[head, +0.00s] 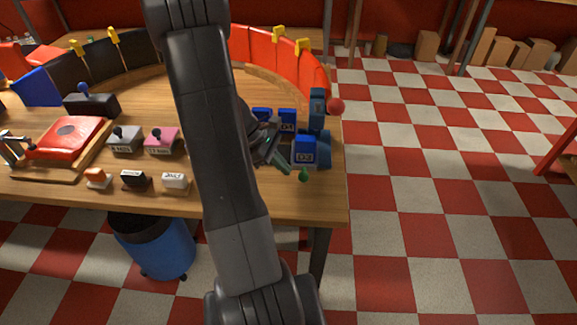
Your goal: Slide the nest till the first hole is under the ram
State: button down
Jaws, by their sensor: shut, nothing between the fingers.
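A blue press (318,110) stands at the right edge of the wooden table, with a red ball (336,106) at its upper right. Its ram is too small to make out. A green knob (304,175) sits low in front of the press. It may belong to the nest, whose body and holes I cannot make out. My gripper (279,162) is shut and empty, just left of the blue block (304,150) and up-left of the green knob. I cannot tell whether it touches anything. My arm hides the table to the left of the gripper.
More blue blocks (286,120) stand behind the gripper. Red curved panels (285,62) line the back. The table's right edge is close to the press.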

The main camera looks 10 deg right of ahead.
jog(key=shift+s+d+f, duration=0.15)
jog(key=shift+s+d, duration=0.3)
jog(key=shift+d, duration=0.3)
